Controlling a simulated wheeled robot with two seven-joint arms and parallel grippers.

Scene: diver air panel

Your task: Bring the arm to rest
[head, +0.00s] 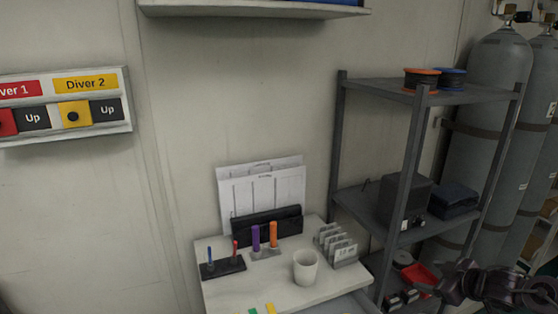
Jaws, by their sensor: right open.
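My right gripper (510,287) is at the lower right corner of the head view, dark and partly cut off by the frame edge. It is open, and I see nothing held in it. It stands in front of the lower part of the grey shelf rack and the gas cylinders, apart from the small desk. My left gripper is not in view.
A small white desk (222,292) holds a white cup (306,267), pens, markers and a card rack (336,246). The grey shelf rack (408,160) and tall gas cylinders (497,110) stand at right. A diver panel (64,105) hangs at left. An upper shelf (255,10) juts out.

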